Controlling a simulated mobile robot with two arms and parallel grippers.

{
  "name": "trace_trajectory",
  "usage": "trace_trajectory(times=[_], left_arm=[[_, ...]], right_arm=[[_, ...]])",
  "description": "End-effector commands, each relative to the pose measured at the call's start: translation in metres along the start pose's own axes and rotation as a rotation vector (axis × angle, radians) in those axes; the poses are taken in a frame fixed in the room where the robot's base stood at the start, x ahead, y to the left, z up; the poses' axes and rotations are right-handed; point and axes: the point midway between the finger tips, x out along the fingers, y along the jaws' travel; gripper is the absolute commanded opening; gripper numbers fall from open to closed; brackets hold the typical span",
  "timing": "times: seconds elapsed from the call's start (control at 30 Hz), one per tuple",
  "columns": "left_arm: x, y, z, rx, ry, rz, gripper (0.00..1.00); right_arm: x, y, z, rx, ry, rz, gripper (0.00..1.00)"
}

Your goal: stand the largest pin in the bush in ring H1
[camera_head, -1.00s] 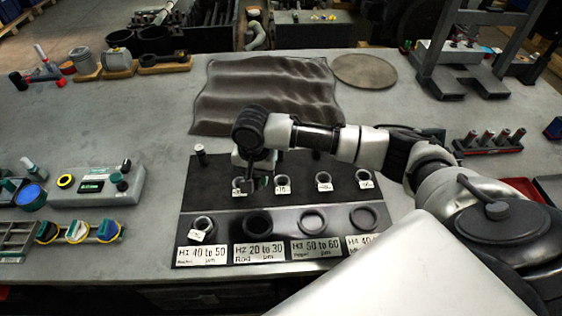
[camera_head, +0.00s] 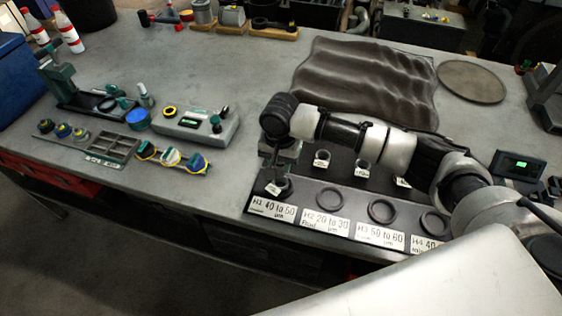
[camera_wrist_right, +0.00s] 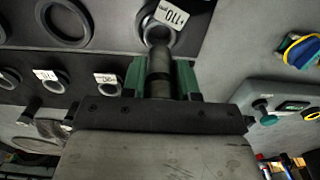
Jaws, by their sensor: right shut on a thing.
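My right gripper (camera_head: 276,168) hangs over the left end of the black board, above ring H1. In the right wrist view its green fingers (camera_wrist_right: 161,82) are shut on a grey metal pin (camera_wrist_right: 160,68). The tagged bush (camera_wrist_right: 158,33) at ring H1 lies just beyond the pin's far end; I cannot tell whether the pin's tip is inside it. My left gripper is not in view.
Rings H2 (camera_head: 329,198), H3 (camera_head: 382,209) and H4 (camera_head: 434,222) line the board's front. Tagged bushes (camera_head: 322,157) stand behind them. A gauge box (camera_head: 199,126) and a sorting tray (camera_head: 112,147) are to the left. A wavy dark mat (camera_head: 365,80) lies behind.

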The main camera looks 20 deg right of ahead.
Motion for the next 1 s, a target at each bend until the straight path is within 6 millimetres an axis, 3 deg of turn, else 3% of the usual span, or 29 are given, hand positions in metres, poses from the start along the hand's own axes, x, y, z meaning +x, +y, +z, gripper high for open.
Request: trace_trajectory(times=[0.6, 1.0], left_arm=[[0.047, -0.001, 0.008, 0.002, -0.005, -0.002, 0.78], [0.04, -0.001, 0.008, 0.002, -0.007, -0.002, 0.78]], right_arm=[[0.035, 0.001, 0.0, 0.0, 0.002, 0.0, 0.0], [0.059, 0.0, 0.0, 0.001, -0.001, 0.0, 0.0]])
